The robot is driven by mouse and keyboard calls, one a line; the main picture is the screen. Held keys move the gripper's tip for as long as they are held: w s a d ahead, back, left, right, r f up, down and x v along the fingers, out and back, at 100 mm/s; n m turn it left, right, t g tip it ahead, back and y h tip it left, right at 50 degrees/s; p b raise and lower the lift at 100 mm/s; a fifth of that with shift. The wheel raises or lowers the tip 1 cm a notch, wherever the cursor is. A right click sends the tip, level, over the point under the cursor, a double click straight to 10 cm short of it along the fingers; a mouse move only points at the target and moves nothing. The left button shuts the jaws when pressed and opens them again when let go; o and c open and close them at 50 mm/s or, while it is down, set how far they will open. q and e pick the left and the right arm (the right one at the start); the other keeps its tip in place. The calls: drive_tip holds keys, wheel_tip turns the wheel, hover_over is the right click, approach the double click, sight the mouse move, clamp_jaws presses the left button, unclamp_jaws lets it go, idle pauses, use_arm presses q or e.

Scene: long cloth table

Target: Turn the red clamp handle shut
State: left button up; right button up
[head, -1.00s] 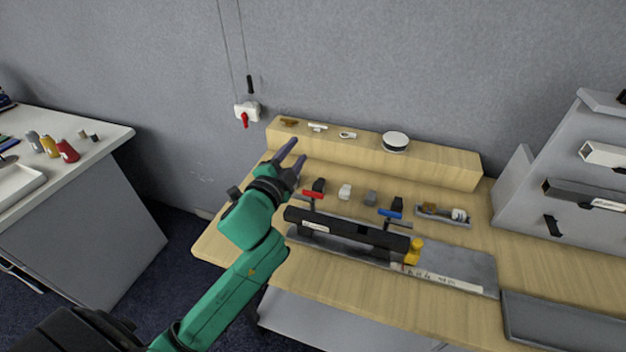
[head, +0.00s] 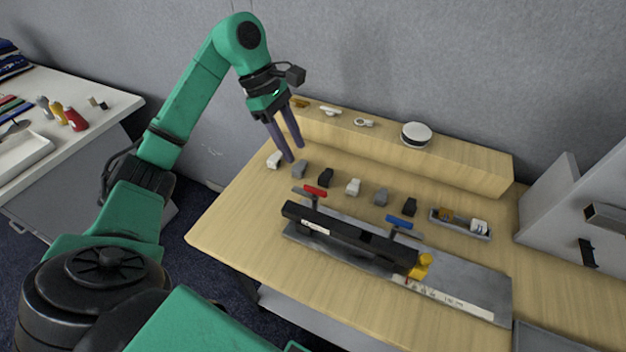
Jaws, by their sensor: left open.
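The red clamp handle (head: 315,191) sits on a small dark T-shaped stem at the left end of a long black bar (head: 345,236). The bar lies on a grey metal plate (head: 470,283) on the wooden table. A matching blue handle (head: 399,222) stands near the bar's right end. My left gripper (head: 295,153) is open and empty, fingers pointing down, above the table behind and slightly left of the red handle, apart from it. My right gripper is not in view.
Several small blocks, among them a white one (head: 353,187), stand in a row behind the bar. A wooden ledge (head: 460,167) carries a round white-topped piece (head: 416,134). A small tray (head: 462,226) lies to the right. The table's front left is clear.

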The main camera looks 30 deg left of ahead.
sight(314, 189)
use_arm(q)
drive_tip(key=p+x, duration=0.3)
drive_tip(key=x, duration=0.8)
drive_tip(key=shift+d, duration=0.1)
drive_tip(key=shift+d+f, duration=0.1)
drive_tip(key=shift+f, duration=0.1)
clamp_jaws()
